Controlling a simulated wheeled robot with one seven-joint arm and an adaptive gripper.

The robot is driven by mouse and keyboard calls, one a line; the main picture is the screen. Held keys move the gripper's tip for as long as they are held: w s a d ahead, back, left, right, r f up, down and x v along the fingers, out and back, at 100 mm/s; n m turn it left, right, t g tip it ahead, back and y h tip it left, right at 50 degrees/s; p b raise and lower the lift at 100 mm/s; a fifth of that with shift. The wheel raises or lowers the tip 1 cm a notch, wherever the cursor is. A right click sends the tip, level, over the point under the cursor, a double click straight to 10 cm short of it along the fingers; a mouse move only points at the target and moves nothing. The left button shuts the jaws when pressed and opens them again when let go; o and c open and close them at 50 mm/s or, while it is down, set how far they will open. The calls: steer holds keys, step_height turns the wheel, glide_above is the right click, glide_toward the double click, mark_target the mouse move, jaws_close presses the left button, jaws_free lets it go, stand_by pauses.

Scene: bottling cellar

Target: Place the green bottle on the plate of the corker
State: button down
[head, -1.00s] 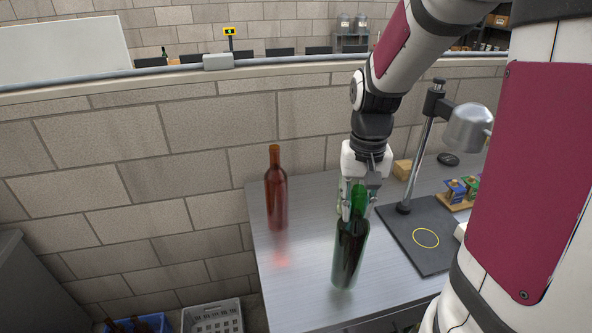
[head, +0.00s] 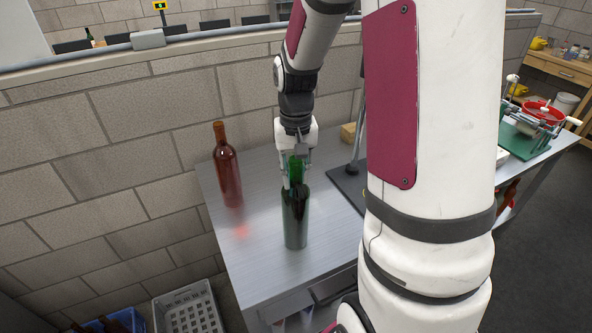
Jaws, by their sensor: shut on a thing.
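The green bottle (head: 295,222) is upright in the middle of the head view, over the near part of the grey metal table. My gripper (head: 297,172) is shut on its neck from above. I cannot tell whether the bottle's base touches the table. To its right is the dark base plate (head: 347,186) of a stand with a post (head: 356,140). Most of this stand, including its head, is hidden behind my arm. A green-based device with levers (head: 532,133) stands farther right. I cannot tell for certain which one is the corker.
A reddish-brown bottle (head: 227,170) stands at the table's left side. A small tan block (head: 350,132) lies behind the plate. A grey crate (head: 187,310) and a blue crate (head: 110,322) are on the floor at lower left. A block wall (head: 130,150) runs behind the table.

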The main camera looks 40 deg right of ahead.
steer(key=c, duration=1.3)
jaws_free()
steer(key=shift+f, duration=0.1)
